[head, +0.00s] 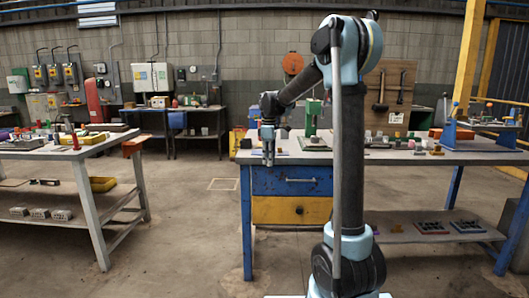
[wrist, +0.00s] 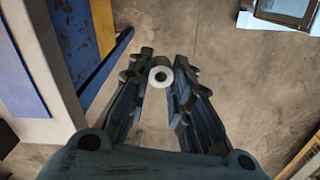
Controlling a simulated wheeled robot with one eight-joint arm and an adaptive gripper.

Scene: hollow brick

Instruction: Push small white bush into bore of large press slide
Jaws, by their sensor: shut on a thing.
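My gripper (wrist: 163,66) is shut on the small white bush (wrist: 152,78) in the wrist view. The bush is a white ring with a dark round hole, held near the fingertips with its hole facing the camera. In the head view my gripper (head: 268,152) hangs pointing down near the front left of the right-hand workbench (head: 420,158); the bush is too small to make out there. A green press-like device (head: 312,117) stands at the back of that bench. I cannot tell which object is the large press slide, and its bore is not visible.
The workbench has a blue drawer (head: 290,180) and a yellow drawer (head: 291,210) below. Small parts crowd its top, with a blue fixture (head: 450,134) at the right. Another table (head: 60,152) stands at the left. The floor between them is mostly clear.

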